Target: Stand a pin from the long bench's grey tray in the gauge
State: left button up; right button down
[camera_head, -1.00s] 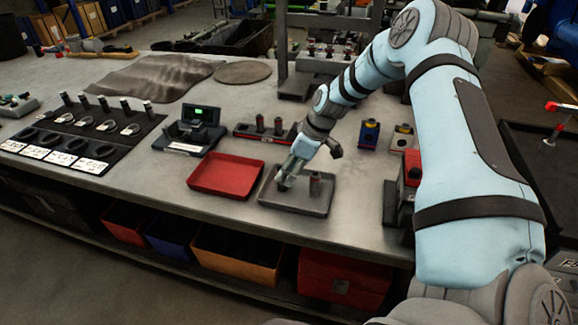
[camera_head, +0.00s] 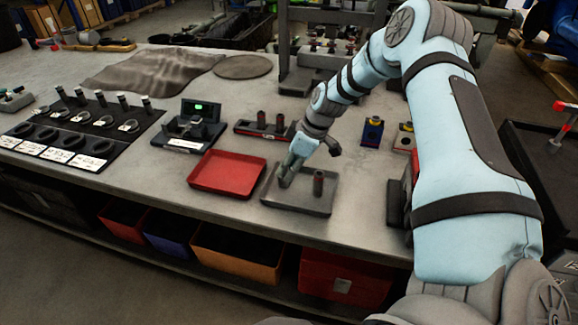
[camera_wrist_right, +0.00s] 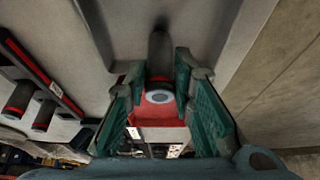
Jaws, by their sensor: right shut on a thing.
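The grey tray (camera_head: 313,208) lies near the front edge of the long bench. One dark pin (camera_head: 318,183) stands upright in its right part. My right gripper (camera_head: 286,177) is low over the left part of this tray, pointing down. In the right wrist view its green-padded fingers are shut on a pin (camera_wrist_right: 159,97), whose pale ringed end faces the camera. The fingers mostly hide this pin in the head view; whether it touches the tray is unclear. A black device with a lit green display (camera_head: 199,109), apparently the gauge, stands behind the red tray. My left gripper is out of view.
The red tray (camera_head: 227,174) is directly left of the grey tray. A red-and-black block (camera_head: 247,129) holding two upright pins is behind them. A black rack (camera_head: 88,148) with rings and upright parts is at left. Small blue (camera_head: 371,131) and tan blocks stand at right.

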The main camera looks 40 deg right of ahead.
pick_arm(q)
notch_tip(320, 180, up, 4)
jog(key=p, duration=0.3)
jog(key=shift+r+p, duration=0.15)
jog(key=shift+p, duration=0.2)
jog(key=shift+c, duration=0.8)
